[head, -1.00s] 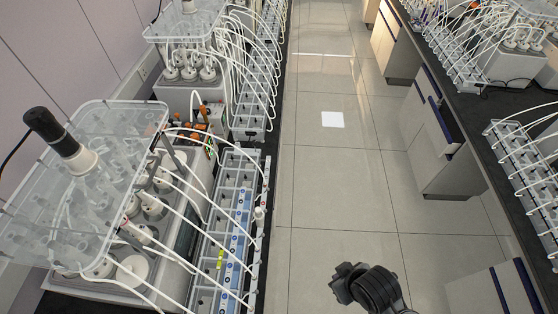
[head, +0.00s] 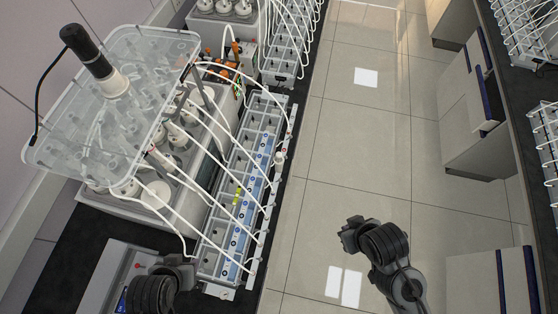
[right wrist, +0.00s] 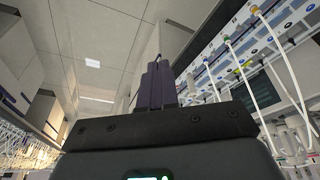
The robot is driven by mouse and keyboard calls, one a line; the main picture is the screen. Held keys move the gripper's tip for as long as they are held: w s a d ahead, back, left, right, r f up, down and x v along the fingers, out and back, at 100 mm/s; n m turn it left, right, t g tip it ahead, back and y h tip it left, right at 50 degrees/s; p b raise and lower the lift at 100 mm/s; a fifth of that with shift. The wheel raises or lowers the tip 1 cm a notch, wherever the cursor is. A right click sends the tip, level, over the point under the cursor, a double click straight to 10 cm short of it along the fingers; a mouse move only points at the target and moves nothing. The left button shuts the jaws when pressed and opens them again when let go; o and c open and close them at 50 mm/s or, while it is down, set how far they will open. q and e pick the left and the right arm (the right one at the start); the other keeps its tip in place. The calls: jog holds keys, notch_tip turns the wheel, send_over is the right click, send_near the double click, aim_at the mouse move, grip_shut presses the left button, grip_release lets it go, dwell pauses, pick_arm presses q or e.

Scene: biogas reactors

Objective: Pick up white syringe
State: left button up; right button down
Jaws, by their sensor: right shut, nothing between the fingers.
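I cannot make out a white syringe for certain. A small white upright piece (head: 280,158) stands at the right edge of the grey valve rack (head: 262,125); I cannot tell what it is. My right gripper (right wrist: 155,80) shows in the right wrist view with its dark fingers together and nothing between them. In the head view my right arm is over the aisle, right of the bench and apart from the rack. Part of my left arm shows at the lower left, over the bench's near end; its fingers are not visible.
A reactor with a clear lid (head: 110,105) and a black-topped motor (head: 88,55) stands left of the rack. Several white tubes (head: 200,140) arch between them. A grey device (head: 105,275) lies at the near end. The aisle floor (head: 340,160) is clear.

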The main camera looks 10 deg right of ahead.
jog(key=c, duration=1.8)
grip_release()
jog(key=o, duration=1.1)
